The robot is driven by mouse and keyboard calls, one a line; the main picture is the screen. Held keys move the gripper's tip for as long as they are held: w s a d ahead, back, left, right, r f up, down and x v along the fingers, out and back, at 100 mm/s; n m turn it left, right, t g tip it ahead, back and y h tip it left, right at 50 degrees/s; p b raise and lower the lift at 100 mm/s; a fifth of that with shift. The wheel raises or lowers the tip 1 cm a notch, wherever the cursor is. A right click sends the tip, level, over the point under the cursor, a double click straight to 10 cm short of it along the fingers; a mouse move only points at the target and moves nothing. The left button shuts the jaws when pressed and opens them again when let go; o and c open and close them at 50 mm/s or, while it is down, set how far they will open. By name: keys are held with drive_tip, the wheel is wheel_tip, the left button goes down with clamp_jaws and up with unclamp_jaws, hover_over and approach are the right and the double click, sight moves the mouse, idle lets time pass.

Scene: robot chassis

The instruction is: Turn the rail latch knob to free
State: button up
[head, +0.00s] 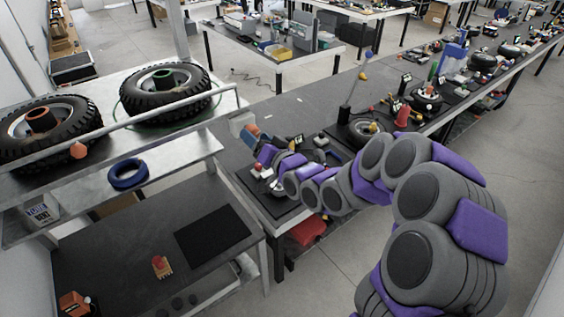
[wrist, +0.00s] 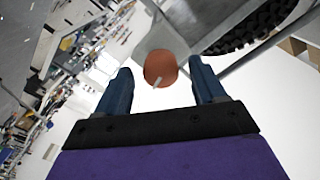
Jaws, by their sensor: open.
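An orange-red round knob (wrist: 160,66) with a small pale pointer shows between my two blue fingertips in the wrist view. My gripper (wrist: 160,72) is open, with a gap on each side of the knob. How deep the knob sits between the fingers is hard to tell. In the head view my gripper (head: 260,137) is at the right end of the shelf rail (head: 150,112), where an orange patch (head: 251,130) shows at its tip. Another orange knob (head: 78,150) sits on the rail farther left, away from my gripper.
Two black tires (head: 165,92) lie on the metal shelf behind the rail. A blue ring (head: 128,174) lies on the lower shelf. A long workbench (head: 285,108) with many small items runs under and beyond my arm.

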drive_tip(key=b+v, duration=0.6)
drive_tip(key=v, duration=0.3)
drive_tip(key=shift+d+f+b, duration=0.25)
drive_tip(key=shift+d+b, duration=0.05)
drive_tip(key=b+v, duration=0.4)
drive_tip(key=b, duration=0.2)
drive_tip(key=shift+s+d+r, duration=0.1)
drive_tip(key=shift+s+d, duration=0.05)
drive_tip(key=shift+s, duration=0.25)
